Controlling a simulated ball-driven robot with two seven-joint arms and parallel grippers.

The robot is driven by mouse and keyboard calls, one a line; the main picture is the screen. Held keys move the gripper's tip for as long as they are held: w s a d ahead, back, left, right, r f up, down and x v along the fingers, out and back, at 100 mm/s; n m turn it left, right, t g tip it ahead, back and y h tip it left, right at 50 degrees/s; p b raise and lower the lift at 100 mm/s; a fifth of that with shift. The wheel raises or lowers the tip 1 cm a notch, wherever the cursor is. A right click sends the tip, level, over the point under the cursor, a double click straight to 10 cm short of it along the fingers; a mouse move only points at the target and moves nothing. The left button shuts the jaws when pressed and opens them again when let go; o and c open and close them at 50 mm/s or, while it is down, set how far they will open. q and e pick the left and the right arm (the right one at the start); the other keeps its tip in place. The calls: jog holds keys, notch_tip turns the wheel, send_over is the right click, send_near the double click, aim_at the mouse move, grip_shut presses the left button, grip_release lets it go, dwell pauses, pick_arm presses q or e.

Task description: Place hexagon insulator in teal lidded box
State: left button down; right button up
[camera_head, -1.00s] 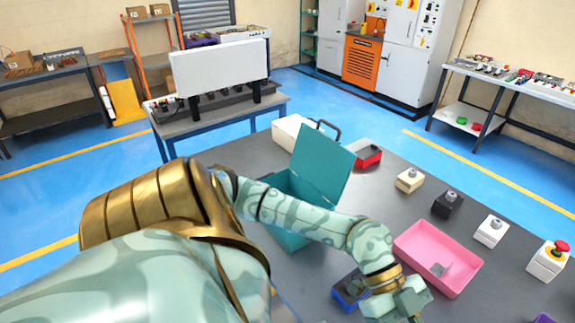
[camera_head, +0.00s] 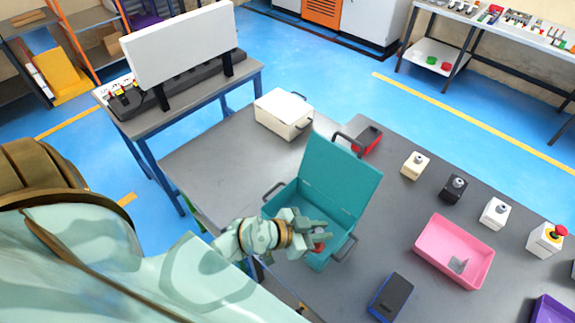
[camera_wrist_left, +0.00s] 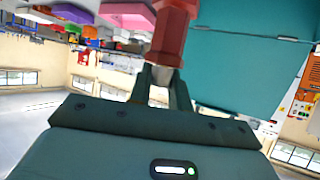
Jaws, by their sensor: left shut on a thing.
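The teal lidded box (camera_head: 283,207) stands on the grey table with its lid (camera_head: 340,180) raised. My left gripper (camera_head: 318,237) is over the box's near part. In the left wrist view my left gripper (camera_wrist_left: 160,88) is shut on the red-brown hexagon insulator (camera_wrist_left: 171,38). In the head view only a small reddish bit of the insulator (camera_head: 320,247) shows, at the fingers over the box. The teal lid fills the right of the wrist view (camera_wrist_left: 255,65). My right gripper is not in view.
A pink tray (camera_head: 435,262) with a grey piece stands to the right. A blue-black box (camera_head: 391,298) lies near the front. A white case (camera_head: 283,113) and a red box (camera_head: 367,139) stand behind. Several small switch boxes line the right edge.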

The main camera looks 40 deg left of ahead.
pick_arm(q)
jog(key=w+a+f+b, duration=0.3)
jog(key=f+b, duration=0.1)
jog(key=w+a+f+b, duration=0.3)
jog(key=a+f+b, duration=0.1)
jog(key=f+b, duration=0.1)
jog(key=w+a+f+b, duration=0.3)
jog(key=f+b, duration=0.1)
jog(key=shift+w+a+f, duration=0.1)
jog(key=shift+a+f, duration=0.1)
jog(key=shift+a, duration=0.15)
jog(key=shift+r, duration=0.2)
jog(key=c, duration=1.3)
grip_release()
jog(key=shift+f, duration=0.15)
